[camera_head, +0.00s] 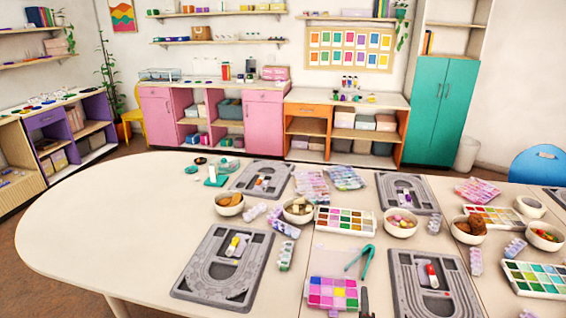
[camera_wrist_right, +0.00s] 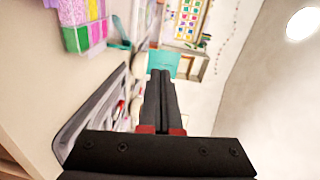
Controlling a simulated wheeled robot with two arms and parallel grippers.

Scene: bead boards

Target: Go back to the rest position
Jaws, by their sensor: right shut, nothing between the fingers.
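My left gripper is in neither view.
The white table (camera_head: 70,225) holds several grey bead boards (camera_head: 226,265), bead boxes (camera_head: 345,221), bowls (camera_head: 400,223) and teal tweezers (camera_head: 361,259). A bead board (camera_head: 432,285) lies just right of the gripper. The table's left end is clear. A blue chair (camera_head: 538,163) stands behind at right.

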